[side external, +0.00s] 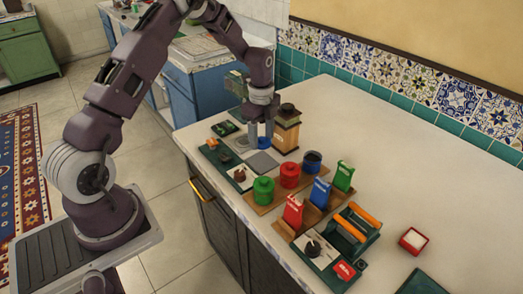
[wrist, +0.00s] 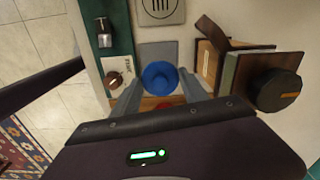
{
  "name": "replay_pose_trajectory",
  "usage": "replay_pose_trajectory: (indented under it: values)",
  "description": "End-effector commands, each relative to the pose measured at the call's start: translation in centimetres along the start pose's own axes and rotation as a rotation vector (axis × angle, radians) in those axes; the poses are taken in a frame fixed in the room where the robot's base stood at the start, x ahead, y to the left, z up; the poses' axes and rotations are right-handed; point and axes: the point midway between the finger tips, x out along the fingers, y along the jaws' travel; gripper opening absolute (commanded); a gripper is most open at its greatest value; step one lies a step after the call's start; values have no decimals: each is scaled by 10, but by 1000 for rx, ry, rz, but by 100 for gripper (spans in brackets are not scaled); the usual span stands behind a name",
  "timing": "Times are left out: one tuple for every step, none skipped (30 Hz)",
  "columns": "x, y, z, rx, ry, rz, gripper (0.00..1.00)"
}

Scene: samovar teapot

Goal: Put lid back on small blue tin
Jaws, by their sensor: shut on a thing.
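My gripper (side external: 261,136) is shut on a blue round lid (side external: 264,143) at the far left part of the counter. In the wrist view the lid (wrist: 159,76) sits between the two grey fingers, over or on a grey square pad (side external: 262,163); I cannot tell whether it touches the pad. The small blue tin (side external: 312,161) stands on a wooden board to the right of my gripper, with a dark, open-looking top. The tin does not show clearly in the wrist view.
A tall wooden grinder-like box (side external: 286,130) stands close to the right of my gripper. A red tin (side external: 289,175) and a green tin (side external: 263,190) stand in front of the blue tin. Upright red, blue and green packets (side external: 343,176) stand nearby. The counter's right side is mostly clear.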

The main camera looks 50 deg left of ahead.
Motion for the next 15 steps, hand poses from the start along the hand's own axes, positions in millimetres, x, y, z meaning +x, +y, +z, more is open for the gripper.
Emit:
replay_pose_trajectory:
  values:
    - [-11, -1, 0, 0, -1, -3, 14]
    - [-16, -1, 0, 0, -1, -3, 14]
    - [-23, -1, 1, -1, -1, -3, 14]
    - [-28, -1, 1, -1, -1, -4, 14]
    - [-33, -1, 1, -1, -1, -3, 14]
    - [-42, -1, 1, -1, -1, -3, 14]
    - [-49, -2, 1, 0, -1, -4, 14]
    - [-57, -2, 1, 0, -1, -4, 14]
    - [-66, -2, 1, 0, -1, -4, 14]
    - [-72, -2, 1, 0, -1, -4, 14]
    - [-79, -2, 1, 0, -1, -3, 14]
    - [-88, -2, 1, 0, -2, -4, 14]
    - [-93, -2, 1, 0, -2, -3, 14]
    - [-99, -2, 1, 0, -2, -2, 14]
    - [-107, -2, 1, 0, -2, -3, 14]
